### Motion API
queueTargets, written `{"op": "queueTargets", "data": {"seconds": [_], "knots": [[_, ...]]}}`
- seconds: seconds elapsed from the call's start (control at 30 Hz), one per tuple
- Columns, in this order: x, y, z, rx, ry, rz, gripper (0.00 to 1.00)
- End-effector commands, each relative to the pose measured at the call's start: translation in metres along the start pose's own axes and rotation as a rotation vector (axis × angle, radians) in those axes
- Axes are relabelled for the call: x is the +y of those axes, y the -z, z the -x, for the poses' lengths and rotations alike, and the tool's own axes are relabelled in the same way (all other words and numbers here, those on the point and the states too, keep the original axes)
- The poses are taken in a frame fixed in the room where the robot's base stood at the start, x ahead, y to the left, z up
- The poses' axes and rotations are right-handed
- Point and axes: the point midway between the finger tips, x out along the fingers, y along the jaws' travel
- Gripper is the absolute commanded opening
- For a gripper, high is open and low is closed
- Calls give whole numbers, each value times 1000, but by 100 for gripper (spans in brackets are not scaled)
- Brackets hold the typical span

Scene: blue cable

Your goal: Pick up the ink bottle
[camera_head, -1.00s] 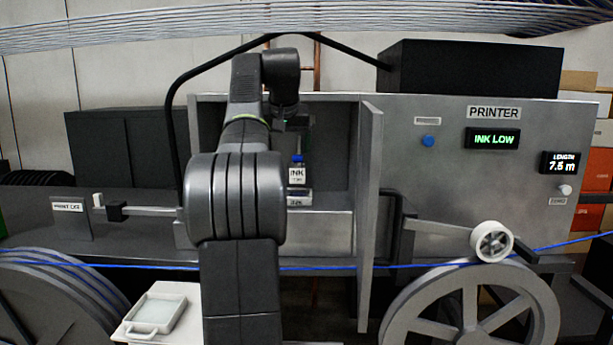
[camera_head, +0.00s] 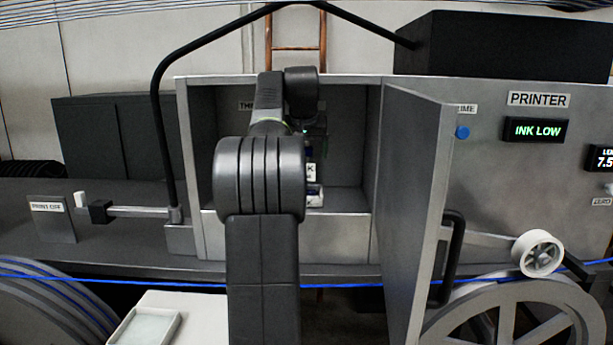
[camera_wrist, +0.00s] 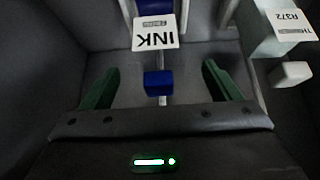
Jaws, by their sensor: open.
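The ink bottle shows in the wrist view with a blue cap (camera_wrist: 158,83) and a white INK label (camera_wrist: 155,30), upside down in the picture. In the head view a strip of its white label (camera_head: 311,170) shows inside the open printer compartment; my arm hides the rest. My gripper (camera_wrist: 161,84) is open, with one green finger on each side of the blue cap in the picture. I see space between the cap and both fingers. Whether the fingers are level with the cap in depth is hard to tell.
A bottle labelled R372 (camera_wrist: 289,24) with a white cap (camera_wrist: 291,73) stands close to the right finger. The compartment walls surround my gripper, and its door (camera_head: 415,190) stands open at the right. A white tray (camera_head: 122,333) sits at lower left. A blue cable (camera_head: 345,285) runs across the front.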

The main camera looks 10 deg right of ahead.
Motion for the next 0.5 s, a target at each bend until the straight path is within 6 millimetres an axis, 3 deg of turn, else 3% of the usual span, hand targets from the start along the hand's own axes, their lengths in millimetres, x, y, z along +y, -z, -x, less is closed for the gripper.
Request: {"op": "queueTargets", "data": {"seconds": [0.33,0.5], "knots": [[3,-6,-43,-3,0,0,84],[3,-6,-53,0,0,0,84]]}}
